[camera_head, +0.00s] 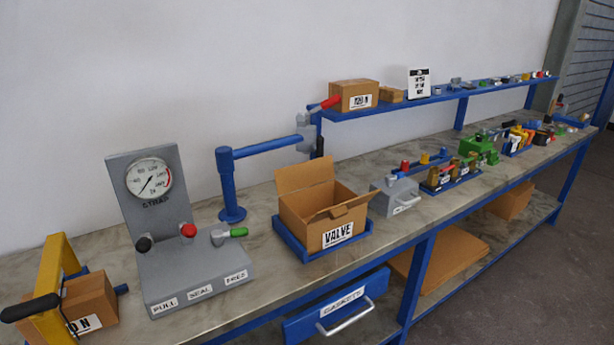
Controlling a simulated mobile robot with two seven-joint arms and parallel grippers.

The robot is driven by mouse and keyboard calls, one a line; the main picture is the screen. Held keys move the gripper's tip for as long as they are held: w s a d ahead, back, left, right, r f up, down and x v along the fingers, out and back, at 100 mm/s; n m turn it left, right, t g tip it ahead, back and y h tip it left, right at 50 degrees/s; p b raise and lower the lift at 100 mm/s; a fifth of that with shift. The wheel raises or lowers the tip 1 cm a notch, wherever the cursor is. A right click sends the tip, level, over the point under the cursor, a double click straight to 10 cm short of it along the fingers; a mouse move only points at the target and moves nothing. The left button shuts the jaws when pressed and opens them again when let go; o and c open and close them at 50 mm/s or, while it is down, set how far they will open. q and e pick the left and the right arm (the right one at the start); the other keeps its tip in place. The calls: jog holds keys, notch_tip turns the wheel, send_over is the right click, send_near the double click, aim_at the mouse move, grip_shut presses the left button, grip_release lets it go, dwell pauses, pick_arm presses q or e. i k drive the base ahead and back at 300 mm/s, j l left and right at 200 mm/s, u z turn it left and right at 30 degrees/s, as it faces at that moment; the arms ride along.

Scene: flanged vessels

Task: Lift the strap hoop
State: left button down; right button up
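A yellow upright frame (51,280) stands at the near left end of the bench and looks like the strap hoop. A black rounded handle (30,308) sticks out from it to the left. The frame stands around or in front of a small brown carton (92,300); I cannot tell which. The carton bears a partly hidden label. The lower part of the frame is cut off by the picture edge. Neither of my grippers is in view.
A grey gauge panel (150,185) with black, red and green levers stands right of the frame. Beyond it are a blue post (228,185) with an arm, an open VALVE carton (315,205) and several small fittings. A blue shelf (400,103) runs behind.

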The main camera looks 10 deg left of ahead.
aim_at(58, 252)
jog(key=j+u, duration=0.15)
jog(key=u, duration=1.85)
